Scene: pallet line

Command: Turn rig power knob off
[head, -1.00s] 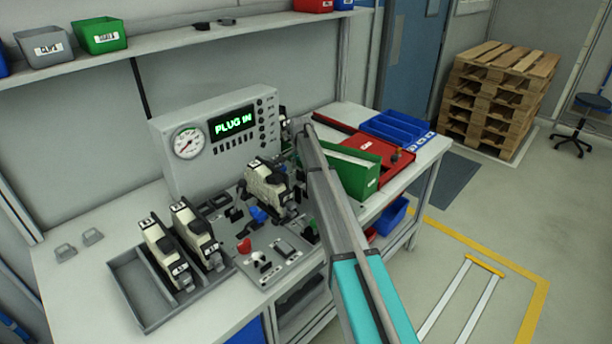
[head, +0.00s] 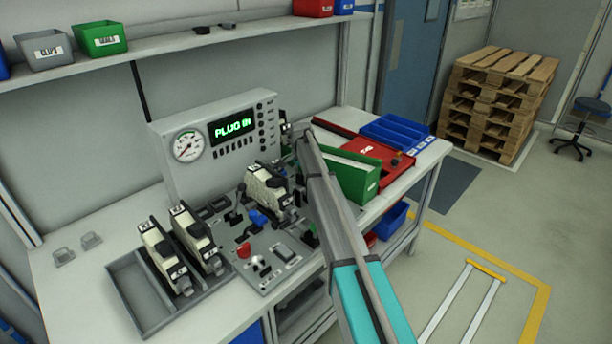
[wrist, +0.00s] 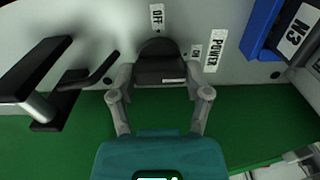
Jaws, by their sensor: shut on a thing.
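The black power knob (wrist: 160,66) is in the upper middle of the wrist view, on a grey panel. An OFF label (wrist: 156,17) is above it; an ON label (wrist: 196,52) and a POWER label (wrist: 216,50) are to its right. My gripper (wrist: 160,82) is shut on the knob, one finger at each side. I cannot tell which label the knob points to. In the head view the rig (head: 180,176) stands on the bench with a gauge and a lit display (head: 232,126) reading "PLUG" and unclear characters. The knob and my fingertips cannot be made out there.
On the bench, a green bin (head: 350,180) and red tray (head: 388,165) stand right of my arm. A grey tray (head: 128,290) holds two connectors.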

